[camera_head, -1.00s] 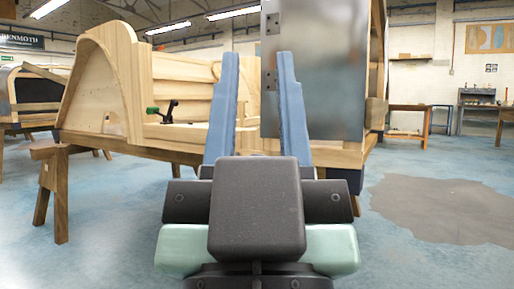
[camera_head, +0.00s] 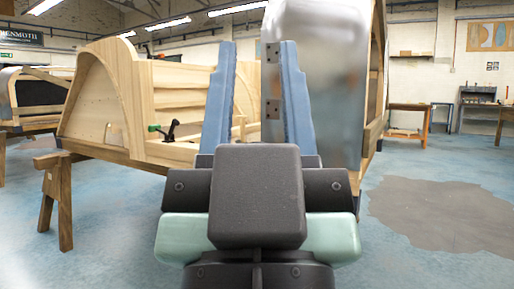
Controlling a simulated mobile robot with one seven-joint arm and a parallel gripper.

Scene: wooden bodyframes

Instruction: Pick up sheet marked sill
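A shiny grey metal sheet (camera_head: 335,80) with a rounded top right corner stands upright on the right side of the wooden bodyframe (camera_head: 125,95). Small hinge-like plates show along its left edge. No sill marking can be read on it. My gripper (camera_head: 256,50) is open, its two blue fingers pointing up and apart. The right finger overlaps the sheet's left edge in the picture. Nothing shows held between the fingers, and I cannot tell whether the finger touches the sheet.
A green-handled clamp (camera_head: 168,130) sits on the bodyframe. A wooden trestle (camera_head: 58,195) stands at the left. Workbenches (camera_head: 410,118) stand at the back right. The blue floor with a grey patch (camera_head: 435,213) is clear at the right.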

